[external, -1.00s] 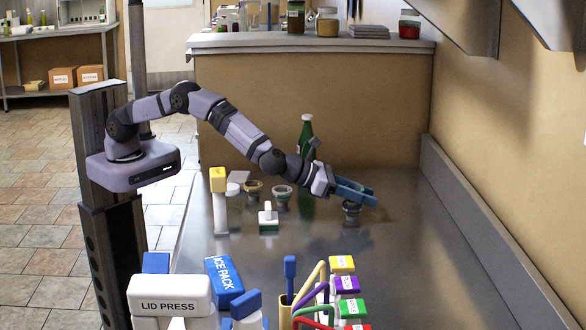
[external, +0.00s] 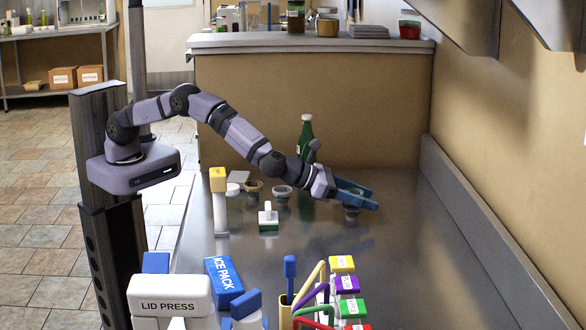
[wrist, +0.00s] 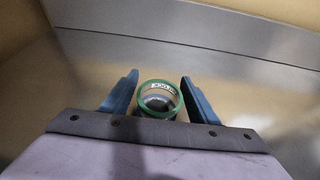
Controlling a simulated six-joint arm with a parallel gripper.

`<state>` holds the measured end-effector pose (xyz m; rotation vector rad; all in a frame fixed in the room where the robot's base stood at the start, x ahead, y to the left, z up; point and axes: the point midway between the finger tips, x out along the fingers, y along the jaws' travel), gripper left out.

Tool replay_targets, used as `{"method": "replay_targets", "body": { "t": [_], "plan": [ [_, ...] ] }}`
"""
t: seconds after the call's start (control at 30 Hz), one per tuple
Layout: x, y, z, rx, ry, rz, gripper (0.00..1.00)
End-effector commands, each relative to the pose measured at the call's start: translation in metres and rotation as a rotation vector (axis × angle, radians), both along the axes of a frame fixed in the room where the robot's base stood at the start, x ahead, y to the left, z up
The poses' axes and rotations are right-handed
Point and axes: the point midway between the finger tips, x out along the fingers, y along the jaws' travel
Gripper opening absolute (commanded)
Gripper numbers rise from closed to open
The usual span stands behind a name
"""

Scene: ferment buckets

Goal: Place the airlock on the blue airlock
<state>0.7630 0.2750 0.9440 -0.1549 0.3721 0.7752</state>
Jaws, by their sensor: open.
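My gripper (external: 355,192) is open above the steel table, right of the green bottle. Its two blue fingers stand on either side of a round piece with a green rim and a white label, probably the airlock, seen in the wrist view (wrist: 160,98). Gaps show between the rim and both fingers (wrist: 159,92). Something grey shows inside or beneath the ring; I cannot tell whether it is the blue airlock.
Coloured handles (external: 343,285) and a lid press (external: 170,295) are in front. The table's right side is clear.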

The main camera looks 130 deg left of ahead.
Motion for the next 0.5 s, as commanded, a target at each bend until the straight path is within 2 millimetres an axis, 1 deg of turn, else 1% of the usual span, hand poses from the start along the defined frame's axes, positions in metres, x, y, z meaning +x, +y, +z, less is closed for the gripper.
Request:
{"method": "replay_targets", "body": {
  "t": [0.03, 0.13, 0.17, 0.27, 0.5],
  "plan": [
    [0.000, 0.000, 0.005, 0.000, 0.000, 0.000, 0.54],
    [0.000, 0.000, 0.013, 0.001, -0.001, 0.000, 0.54],
    [-0.002, -0.003, 0.009, 0.000, 0.000, -0.001, 0.54],
    [-0.009, -0.010, 0.012, 0.000, 0.000, -0.002, 0.54],
    [-0.031, -0.033, 0.026, 0.000, -0.002, -0.003, 0.54]
  ]
}}
